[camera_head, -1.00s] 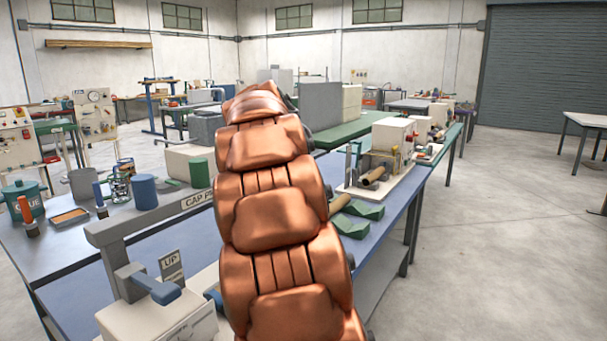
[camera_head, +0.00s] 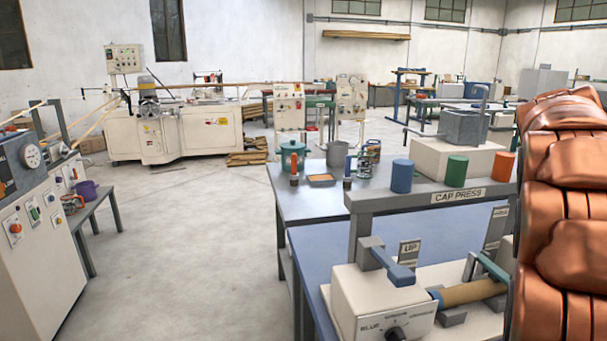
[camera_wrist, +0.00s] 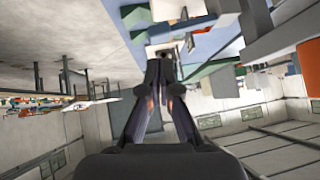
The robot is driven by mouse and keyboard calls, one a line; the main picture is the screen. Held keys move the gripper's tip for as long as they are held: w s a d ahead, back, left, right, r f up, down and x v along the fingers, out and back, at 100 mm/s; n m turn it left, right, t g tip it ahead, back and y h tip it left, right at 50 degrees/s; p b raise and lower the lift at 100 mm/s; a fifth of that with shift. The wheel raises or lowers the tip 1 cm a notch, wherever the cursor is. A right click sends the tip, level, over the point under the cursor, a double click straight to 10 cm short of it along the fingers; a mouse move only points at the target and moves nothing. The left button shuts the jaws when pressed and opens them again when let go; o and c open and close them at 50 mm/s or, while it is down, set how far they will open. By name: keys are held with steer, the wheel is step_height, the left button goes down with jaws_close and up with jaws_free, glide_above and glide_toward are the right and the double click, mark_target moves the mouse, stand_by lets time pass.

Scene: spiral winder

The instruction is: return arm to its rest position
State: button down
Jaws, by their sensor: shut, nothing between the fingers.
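My arm (camera_head: 563,200), a copper-coloured segmented limb, stands at the right edge of the head view, and its end is out of that view. My gripper (camera_wrist: 160,65) shows in the wrist view with its two dark fingers drawn together at the tips. It is shut with nothing between the fingers. The wrist view is tilted, with the blue bench and the walls around the fingers. No object touches the fingertips.
A blue-topped bench (camera_head: 300,200) carries the cap press (camera_head: 457,196) with blue, green and orange caps, and a white box (camera_head: 375,305) with a dial. A control cabinet (camera_head: 40,225) stands at left. Open floor (camera_head: 190,220) lies between them.

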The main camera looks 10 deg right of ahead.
steer(key=s+a+f+n+y, duration=0.25)
steer(key=a+f, duration=0.25)
steer(key=a, duration=0.4)
steer(key=s+a+f+n+y, duration=0.1)
steer(key=a+f+n, duration=0.25)
steer(key=a, duration=0.45)
steer(key=s+a+f+n+y, duration=0.1)
steer(key=a+f+n+y, duration=0.1)
steer(key=a+f, duration=0.5)
steer(key=s+a+f+n+g+y, duration=0.2)
steer(key=s+a+f+n, duration=0.3)
steer(key=s+a, duration=0.55)
steer(key=s+a+f+n+g+y, duration=0.1)
steer(key=s+a+f+n+g, duration=0.3)
steer(key=s+a, duration=0.65)
step_height(320, 180, up, 13)
steer(key=w+t+p, duration=0.1)
steer(key=t+p, duration=0.1)
steer(key=p, duration=1.1)
steer(key=shift+w+a+r+n, duration=0.15)
steer(key=shift+a+r+n, duration=0.05)
steer(key=shift+a+n, duration=0.1)
